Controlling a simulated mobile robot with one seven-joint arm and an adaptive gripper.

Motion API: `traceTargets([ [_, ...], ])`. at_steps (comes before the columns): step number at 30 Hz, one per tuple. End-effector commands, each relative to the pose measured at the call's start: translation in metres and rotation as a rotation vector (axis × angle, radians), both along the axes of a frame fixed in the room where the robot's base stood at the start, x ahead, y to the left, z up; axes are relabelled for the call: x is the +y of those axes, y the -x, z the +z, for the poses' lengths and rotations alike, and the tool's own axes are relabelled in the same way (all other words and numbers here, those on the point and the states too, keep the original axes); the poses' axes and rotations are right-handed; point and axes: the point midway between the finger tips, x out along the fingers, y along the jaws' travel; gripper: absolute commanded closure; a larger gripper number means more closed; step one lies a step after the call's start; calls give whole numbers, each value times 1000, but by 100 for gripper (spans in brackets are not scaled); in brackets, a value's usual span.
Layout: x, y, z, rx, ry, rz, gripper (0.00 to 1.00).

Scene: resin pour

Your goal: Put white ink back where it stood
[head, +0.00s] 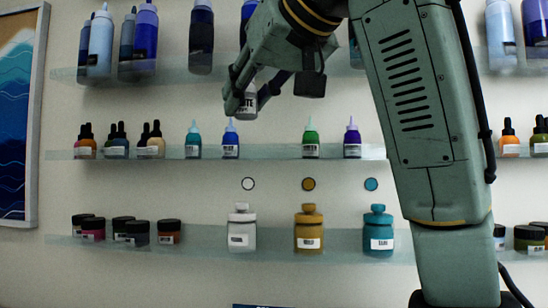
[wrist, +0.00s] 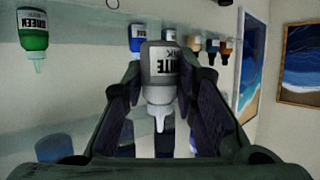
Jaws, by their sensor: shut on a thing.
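The white ink (head: 248,104) is a small pale bottle with a dark-lettered label. My gripper (head: 246,99) is shut on it, above and in front of the middle shelf (head: 270,152). In the wrist view the white ink (wrist: 160,65) sits between the two fingers, its pointed nozzle towards the picture's bottom. On the middle shelf stand a teal ink (head: 193,145), a blue ink (head: 231,145), a green ink (head: 311,144) and a purple ink (head: 352,143). A bare gap lies between the blue and green inks. The held bottle is clear of the shelf, nearest the blue ink.
Dropper bottles (head: 117,148) stand at the middle shelf's left. The lower shelf (head: 275,240) holds a white jar (head: 242,232), a gold jar (head: 309,232) and a teal jar (head: 378,235). Large bottles (head: 145,40) stand on the upper shelf. My arm covers the right side.

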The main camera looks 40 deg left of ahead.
Motion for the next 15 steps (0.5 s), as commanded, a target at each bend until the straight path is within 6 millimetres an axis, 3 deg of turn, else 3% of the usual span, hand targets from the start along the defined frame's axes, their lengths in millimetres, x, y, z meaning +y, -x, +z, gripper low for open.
traceTargets([
  [9, 37, -77, -5, 5, 0, -3, 100],
  [15, 54, -112, -11, 1, 1, -3, 100],
])
